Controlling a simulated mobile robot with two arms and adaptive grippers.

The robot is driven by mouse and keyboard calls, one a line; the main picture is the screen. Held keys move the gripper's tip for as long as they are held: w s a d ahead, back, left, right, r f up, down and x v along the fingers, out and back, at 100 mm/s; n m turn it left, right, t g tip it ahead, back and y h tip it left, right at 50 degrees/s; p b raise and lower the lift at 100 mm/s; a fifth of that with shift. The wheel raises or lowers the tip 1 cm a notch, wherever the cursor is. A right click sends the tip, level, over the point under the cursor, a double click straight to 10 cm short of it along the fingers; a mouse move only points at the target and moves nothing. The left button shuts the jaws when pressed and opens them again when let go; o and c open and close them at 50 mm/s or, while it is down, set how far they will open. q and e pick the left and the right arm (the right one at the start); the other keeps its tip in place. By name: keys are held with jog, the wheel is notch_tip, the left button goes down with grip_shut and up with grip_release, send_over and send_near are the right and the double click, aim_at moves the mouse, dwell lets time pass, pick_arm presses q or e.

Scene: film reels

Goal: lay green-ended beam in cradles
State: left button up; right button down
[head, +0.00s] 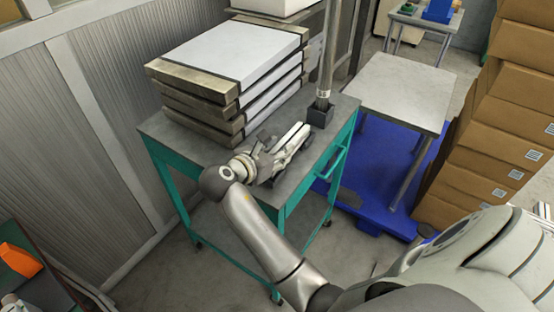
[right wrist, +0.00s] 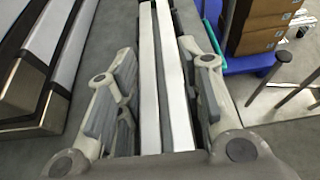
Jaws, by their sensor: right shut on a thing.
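My right gripper (head: 292,145) is low over the grey top of a green-framed cart (head: 222,160), with its fingers pointing away to the upper right. In the right wrist view the right gripper (right wrist: 162,100) is shut on a long pale beam (right wrist: 148,75), which shows as white strips with a dark line between them and runs forward from between the fingers. No green end shows on it; its near end is hidden by the gripper. I cannot make out the cradles clearly. My left gripper is not in view.
A stack of white-topped flat cases (head: 232,55) fills the cart's left part. A grey pole rises from a dark block (head: 321,114) at the cart's far right corner. A pale table (head: 402,90), a blue pallet (head: 375,190) and stacked cardboard boxes (head: 495,130) stand to the right.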

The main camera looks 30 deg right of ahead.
jog(key=shift+r, duration=0.1)
dwell(0.3)
jog(key=shift+f+p, duration=0.5)
jog(key=c, duration=1)
grip_release()
jog(key=shift+f, duration=0.1)
jog(key=shift+o, duration=0.2)
